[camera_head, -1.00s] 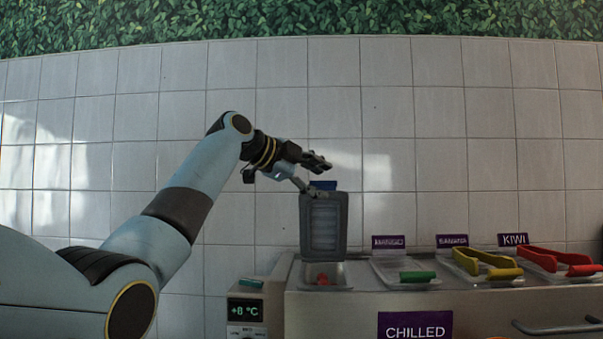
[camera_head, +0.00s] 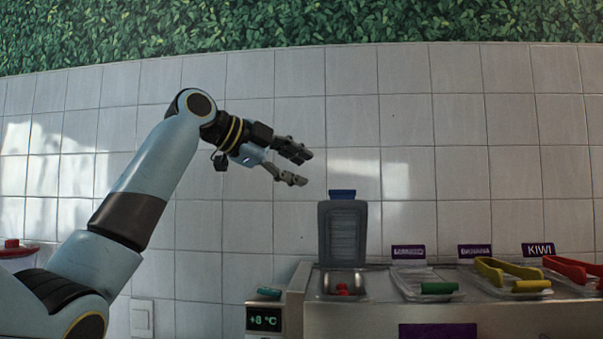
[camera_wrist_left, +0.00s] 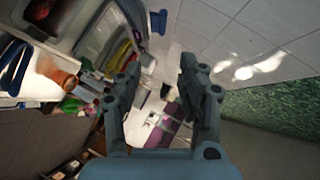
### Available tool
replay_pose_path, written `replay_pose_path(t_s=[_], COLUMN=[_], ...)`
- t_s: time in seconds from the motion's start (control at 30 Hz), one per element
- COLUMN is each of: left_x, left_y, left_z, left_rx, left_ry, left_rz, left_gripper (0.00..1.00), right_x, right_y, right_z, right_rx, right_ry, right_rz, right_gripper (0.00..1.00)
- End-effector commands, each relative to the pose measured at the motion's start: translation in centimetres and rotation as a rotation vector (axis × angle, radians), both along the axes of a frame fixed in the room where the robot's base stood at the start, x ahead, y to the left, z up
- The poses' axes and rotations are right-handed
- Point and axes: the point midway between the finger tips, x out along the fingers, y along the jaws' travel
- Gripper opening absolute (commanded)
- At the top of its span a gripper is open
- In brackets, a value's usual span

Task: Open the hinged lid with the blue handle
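The grey hinged lid (camera_head: 342,235) stands upright at the back of its container in the head view. Its blue handle (camera_head: 342,194) is at the top edge. The container (camera_head: 343,288) below is uncovered and shows red contents. My left gripper (camera_head: 305,168) is up and to the left of the handle, apart from it, with fingers spread and empty. The left wrist view also shows the left gripper (camera_wrist_left: 161,68) open with nothing between its fingertips. A blue piece that looks like the handle (camera_wrist_left: 158,22) is at the top there. My right gripper is not in view.
To the right on the counter are trays with green-handled (camera_head: 439,288), yellow (camera_head: 510,272) and red tongs (camera_head: 573,270), with purple labels behind. A +8 °C display (camera_head: 264,319) is at the counter's left end. The tiled wall (camera_head: 300,110) is behind.

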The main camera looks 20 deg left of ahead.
Motion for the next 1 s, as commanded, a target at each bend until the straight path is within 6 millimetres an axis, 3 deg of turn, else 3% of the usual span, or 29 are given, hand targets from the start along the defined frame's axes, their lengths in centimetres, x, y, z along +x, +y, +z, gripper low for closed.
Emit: replay_pose_path(t_s=[0.03, 0.27, 0.43, 0.67, 1.0], left_x=[-0.4, -2.8, -4.0, -3.7, 1.8], left_y=[-0.3, -1.7, -2.4, -2.8, -5.9], left_z=[0.2, -1.6, -2.8, -2.9, -3.4], left_rx=[0.011, 0.062, 0.077, 0.074, 0.072], left_ry=[-0.036, -0.207, -0.28, -0.293, -0.288], left_rz=[-0.002, -0.002, -0.003, -0.006, -0.007], left_gripper=[0.31, 0.01, 0.0, 0.0, 0.0], right_x=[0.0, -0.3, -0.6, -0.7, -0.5], right_y=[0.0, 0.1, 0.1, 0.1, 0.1], right_z=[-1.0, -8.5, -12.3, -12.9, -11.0], right_rx=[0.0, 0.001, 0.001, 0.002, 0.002], right_ry=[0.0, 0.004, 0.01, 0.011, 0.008], right_rz=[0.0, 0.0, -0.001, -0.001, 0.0], right_gripper=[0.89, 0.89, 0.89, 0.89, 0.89])
